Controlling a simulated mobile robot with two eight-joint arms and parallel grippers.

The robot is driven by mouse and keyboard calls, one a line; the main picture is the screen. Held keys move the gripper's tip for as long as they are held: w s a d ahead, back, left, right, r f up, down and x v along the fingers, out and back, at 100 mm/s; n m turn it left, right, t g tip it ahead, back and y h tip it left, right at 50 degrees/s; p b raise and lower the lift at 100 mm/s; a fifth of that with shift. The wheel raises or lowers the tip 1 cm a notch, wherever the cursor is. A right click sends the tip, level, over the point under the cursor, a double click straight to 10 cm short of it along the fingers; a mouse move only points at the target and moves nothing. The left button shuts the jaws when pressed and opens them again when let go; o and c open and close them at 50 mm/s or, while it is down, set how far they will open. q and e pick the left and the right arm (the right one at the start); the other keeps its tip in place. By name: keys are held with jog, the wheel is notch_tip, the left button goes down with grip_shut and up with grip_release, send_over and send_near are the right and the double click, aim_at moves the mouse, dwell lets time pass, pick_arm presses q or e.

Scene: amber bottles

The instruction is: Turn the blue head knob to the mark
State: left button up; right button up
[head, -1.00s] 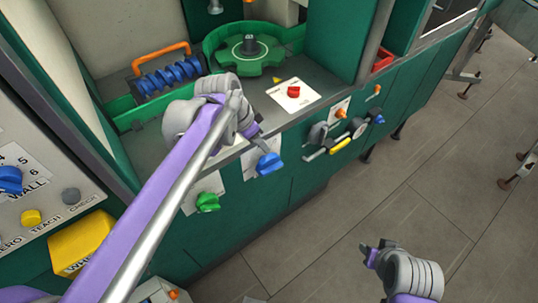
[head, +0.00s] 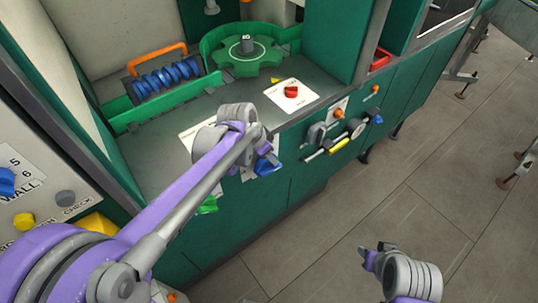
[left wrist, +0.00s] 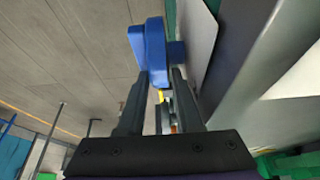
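A blue knob (head: 266,164) sits on the green front panel below the counter edge, with a white card partly visible behind it. My left gripper (head: 264,153) is at this knob and hides part of it in the head view. In the left wrist view, the blue knob (left wrist: 148,50) is at the fingertips, its lower end between the two dark fingers of the left gripper (left wrist: 160,74). The fingers are apart, and a firm hold does not show. My right gripper (head: 374,252) is over the floor, away from the panel; its finger gap is too small to judge.
A green knob (head: 208,205) is lower left, partly hidden by my arm. A red knob (head: 291,91) is on the counter. Orange knobs (head: 339,113) and a yellow-handled lever (head: 340,145) are to the right. Another blue knob (head: 5,182) is at far left. The floor (head: 400,190) is clear.

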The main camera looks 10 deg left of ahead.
pick_arm(q)
grip_shut()
jog(key=shift+w+d+f+g+y, duration=0.15)
jog(key=shift+w+d+g+y, duration=0.1)
jog(key=shift+g+y, duration=0.25)
jog(key=shift+w+d+f+g+y, duration=0.1)
jog(key=shift+w+d+g+y, duration=0.1)
jog(key=shift+g+y, duration=0.3)
jog(key=shift+w+f+g+y+b, duration=0.2)
jog(key=shift+g+y+b, duration=0.4)
jog(key=shift+g, duration=0.5)
jog(key=shift+o, duration=0.9)
grip_release()
